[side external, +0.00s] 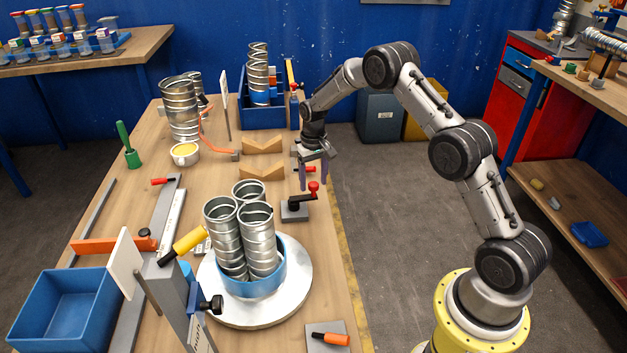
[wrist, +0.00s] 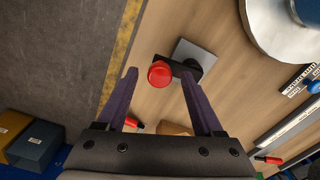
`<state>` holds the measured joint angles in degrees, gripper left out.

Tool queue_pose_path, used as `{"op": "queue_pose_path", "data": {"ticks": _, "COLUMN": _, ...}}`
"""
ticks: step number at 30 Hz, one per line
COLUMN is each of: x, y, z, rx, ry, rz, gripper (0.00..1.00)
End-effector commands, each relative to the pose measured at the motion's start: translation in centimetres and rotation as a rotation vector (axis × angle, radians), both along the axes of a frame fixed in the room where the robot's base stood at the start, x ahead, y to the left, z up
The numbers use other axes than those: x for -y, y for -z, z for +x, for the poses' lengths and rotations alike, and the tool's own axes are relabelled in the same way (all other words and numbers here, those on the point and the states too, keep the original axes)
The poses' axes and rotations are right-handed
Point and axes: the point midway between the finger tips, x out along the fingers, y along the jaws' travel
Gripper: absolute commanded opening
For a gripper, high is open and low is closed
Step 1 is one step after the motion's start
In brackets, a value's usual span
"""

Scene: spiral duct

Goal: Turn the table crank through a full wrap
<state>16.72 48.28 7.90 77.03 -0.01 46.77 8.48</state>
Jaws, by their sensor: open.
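The table crank has a red knob (side external: 313,187) on a dark arm, set on a small grey base plate (side external: 294,210) near the table's right edge. In the wrist view the red knob (wrist: 160,74) shows from above, and the dark arm runs right from it to the grey plate (wrist: 194,62). My gripper (side external: 313,185) is open, with purple fingers pointing down. In the wrist view the open fingers (wrist: 156,80) are apart, with the knob in the picture between and just beyond their tips. I cannot tell the height gap, and no contact shows.
A silver turntable (side external: 301,290) holds upright spiral ducts (side external: 262,240) in a blue ring, left of the crank. Wooden V-blocks (side external: 262,172) lie behind the crank. An orange-handled tool (side external: 331,339) lies at the front. The table's right edge is close to the crank, with open floor beyond.

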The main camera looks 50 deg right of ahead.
Motion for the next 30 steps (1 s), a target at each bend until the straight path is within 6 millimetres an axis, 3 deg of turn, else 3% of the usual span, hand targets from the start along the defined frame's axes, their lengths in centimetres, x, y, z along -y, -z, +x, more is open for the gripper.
{"op": "queue_pose_path", "data": {"ticks": 9, "x": -0.01, "y": 0.26, "z": -0.02, "rx": 0.000, "ry": 0.000, "rz": 0.000, "gripper": 0.69}}
{"op": "queue_pose_path", "data": {"ticks": 21, "x": -0.01, "y": 0.21, "z": 0.00, "rx": 0.000, "ry": 0.000, "rz": 0.000, "gripper": 0.00}}
{"op": "queue_pose_path", "data": {"ticks": 30, "x": -0.02, "y": 0.18, "z": 0.01, "rx": 0.000, "ry": 0.000, "rz": 0.000, "gripper": 0.00}}
